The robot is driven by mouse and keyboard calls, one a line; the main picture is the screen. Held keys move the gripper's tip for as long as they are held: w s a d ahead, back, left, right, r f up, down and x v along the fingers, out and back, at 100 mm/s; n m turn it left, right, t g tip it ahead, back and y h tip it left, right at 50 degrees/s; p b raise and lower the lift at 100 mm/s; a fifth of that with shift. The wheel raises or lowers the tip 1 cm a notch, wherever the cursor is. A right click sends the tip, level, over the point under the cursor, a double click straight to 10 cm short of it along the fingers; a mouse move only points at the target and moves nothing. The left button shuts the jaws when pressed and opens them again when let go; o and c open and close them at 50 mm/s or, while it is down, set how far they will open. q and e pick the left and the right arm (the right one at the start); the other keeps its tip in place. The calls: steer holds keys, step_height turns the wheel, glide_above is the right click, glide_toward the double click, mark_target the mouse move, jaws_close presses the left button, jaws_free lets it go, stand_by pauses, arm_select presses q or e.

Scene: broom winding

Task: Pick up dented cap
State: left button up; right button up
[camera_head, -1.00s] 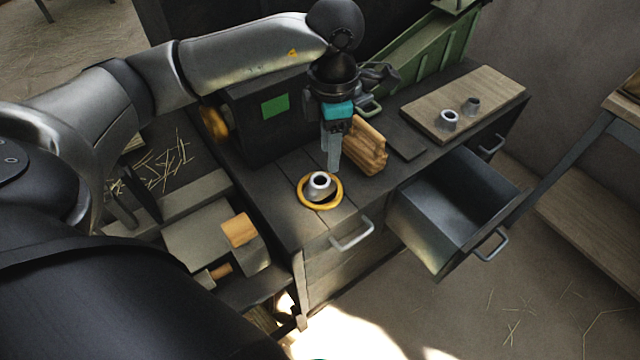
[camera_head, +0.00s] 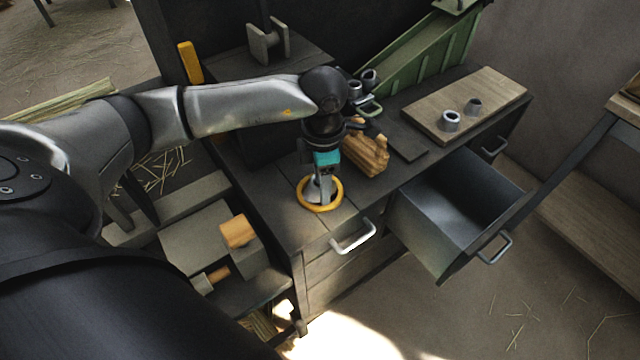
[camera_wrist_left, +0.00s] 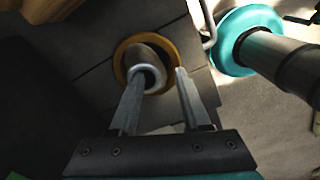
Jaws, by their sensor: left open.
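A grey metal cap (camera_wrist_left: 147,62) with a round opening sits inside a yellow ring (camera_head: 335,204) on the dark bench top; I cannot make out a dent. My left gripper (camera_head: 320,190) points down over the ring and partly hides the cap in the head view. In the left wrist view the open fingers (camera_wrist_left: 157,80) reach the cap, one close by its rim and the other apart on the right. More caps stand on a wooden board (camera_head: 495,92), a wider one (camera_head: 451,121) and a smaller dark one (camera_head: 473,106). My right gripper is not in view.
An open drawer (camera_head: 440,225) juts out in front. The bench's front left is clear.

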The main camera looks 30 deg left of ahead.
arm_select(q)
steer(key=shift+c, duration=0.4)
jaws_close()
step_height(320, 180, up, 20)
steer(key=p, duration=0.3)
stand_by(0.4)
